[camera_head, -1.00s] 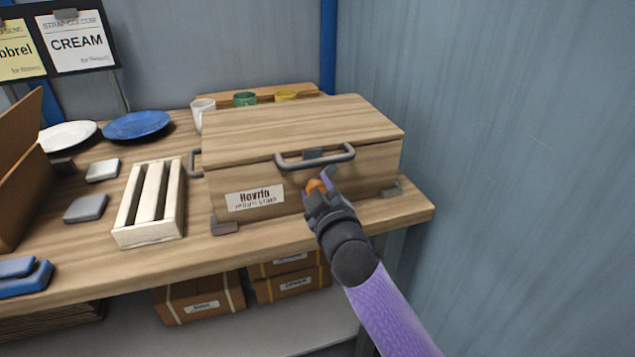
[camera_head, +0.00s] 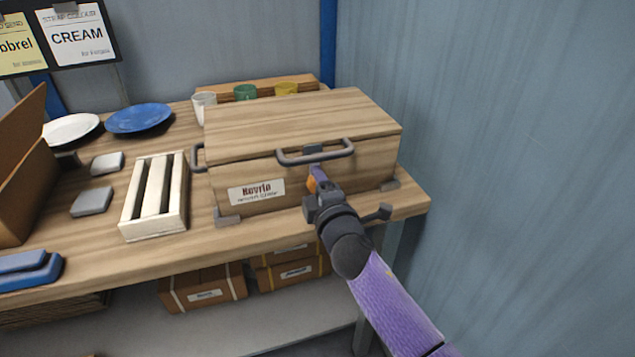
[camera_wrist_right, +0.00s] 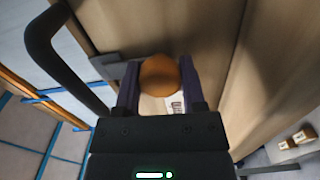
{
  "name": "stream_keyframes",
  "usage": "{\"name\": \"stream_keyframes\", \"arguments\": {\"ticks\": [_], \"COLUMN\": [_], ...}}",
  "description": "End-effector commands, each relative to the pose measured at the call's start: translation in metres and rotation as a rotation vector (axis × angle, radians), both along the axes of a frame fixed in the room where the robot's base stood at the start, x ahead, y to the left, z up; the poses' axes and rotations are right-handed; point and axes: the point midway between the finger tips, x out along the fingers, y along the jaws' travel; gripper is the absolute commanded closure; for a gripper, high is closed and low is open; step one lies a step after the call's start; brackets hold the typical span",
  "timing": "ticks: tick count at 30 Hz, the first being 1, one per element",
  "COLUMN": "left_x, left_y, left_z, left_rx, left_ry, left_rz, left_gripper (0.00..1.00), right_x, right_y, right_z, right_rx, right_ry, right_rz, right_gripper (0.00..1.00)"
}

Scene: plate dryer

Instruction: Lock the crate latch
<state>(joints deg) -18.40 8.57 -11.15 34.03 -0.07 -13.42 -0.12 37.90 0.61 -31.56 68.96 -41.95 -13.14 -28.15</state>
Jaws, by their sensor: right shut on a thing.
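The wooden crate (camera_head: 350,170) stands on the bench with its lid down and a white label on its front. A dark bar handle (camera_head: 330,155) runs along the upper front; it also shows in the wrist view (camera_wrist_right: 45,50). A dark latch plate (camera_head: 313,151) sits at the lid seam by the handle, and a grey plate (camera_wrist_right: 108,66) shows in the wrist view. My right gripper (camera_head: 315,183) is at the crate front, below the handle. Its purple fingers are shut on a round orange knob (camera_wrist_right: 159,75). The knob's mounting is hidden. My left gripper is out of view.
A white slatted rack (camera_head: 156,198), grey blocks and plates (camera_head: 138,118) lie left of the crate. Cups (camera_head: 245,92) stand behind it. A dark bracket (camera_head: 228,217) sits at its front left corner. A blue-grey wall (camera_head: 500,150) is at the right.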

Motion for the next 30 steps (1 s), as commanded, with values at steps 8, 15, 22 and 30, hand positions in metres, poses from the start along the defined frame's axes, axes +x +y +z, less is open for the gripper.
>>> {"name": "stream_keyframes", "arguments": {"ticks": [8,15,22,30], "left_x": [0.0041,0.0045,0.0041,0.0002], "left_y": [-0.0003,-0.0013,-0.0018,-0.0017], "left_z": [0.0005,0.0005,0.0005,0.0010], "left_rx": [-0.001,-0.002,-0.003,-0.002], "left_ry": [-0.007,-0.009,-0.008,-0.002], "left_rz": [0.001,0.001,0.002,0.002], "left_gripper": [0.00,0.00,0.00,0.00], "right_x": [-0.0003,-0.0003,-0.0002,-0.0001], "right_y": [0.0003,0.0002,0.0001,0.0001], "right_z": [-0.0008,-0.0011,-0.0011,-0.0006], "right_rx": [-0.065,-0.078,-0.078,-0.076], "right_ry": [-0.019,-0.023,-0.023,-0.024], "right_rz": [0.001,0.001,0.000,0.000], "right_gripper": [1.00,1.00,1.00,0.14]}}
